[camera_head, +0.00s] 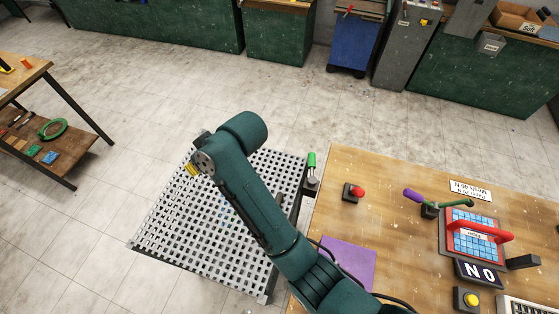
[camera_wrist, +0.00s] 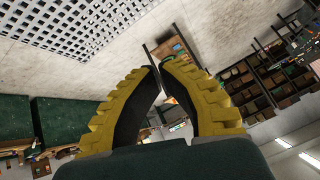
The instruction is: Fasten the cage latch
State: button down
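The likely cage is a pale grey perforated panel (camera_head: 165,235) left of the workbench. A green-handled fitting (camera_head: 312,160), perhaps the latch, stands upright at its right edge by the bench corner. A hook or catch cannot be made out. My gripper (camera_head: 191,169) is above the panel's upper left, well to the left of the green handle, with only a bit of yellow finger showing. In the wrist view my gripper (camera_wrist: 160,68) has two ridged yellow fingers with a gap between them, holding nothing. The perforated panel also shows there (camera_wrist: 75,25); the green handle does not.
My arm crosses the panel. The floor behind is clear.

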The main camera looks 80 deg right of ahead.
jog(key=s+d+f+m+g+b, duration=0.1)
jog(key=s+d+f+m+b, duration=0.25)
jog(key=s+d+f, duration=0.65)
jog(key=m+g+h+b, duration=0.2)
jog(key=m+h+b, duration=0.1)
jog(key=m+b, duration=0.5)
send_near(312, 169)
jog(key=s+d+r+n, duration=0.1)
jog(key=s+d+r, duration=0.1)
jog(key=s+d, duration=0.45)
jog(key=shift+s+a+b, duration=0.4)
jog(key=shift+f, duration=0.15)
jog(key=b+x, duration=0.1)
jog(key=x, duration=0.8)
jog(key=shift+w+f+b, duration=0.1)
jog(key=shift+w+b, duration=0.05)
jog(key=shift+b, duration=0.2)
jog(key=shift+w+a+f, duration=0.1)
jog(key=shift+w+f, duration=0.15)
jog(key=shift+w, duration=0.45)
jog(key=shift+w+f, duration=0.25)
jog(key=shift+w, duration=0.45)
jog(key=shift+w+a+f, duration=0.1)
jog(key=shift+w+f, duration=0.15)
jog(key=shift+w, duration=0.4)
jog(key=shift+w, duration=0.15)
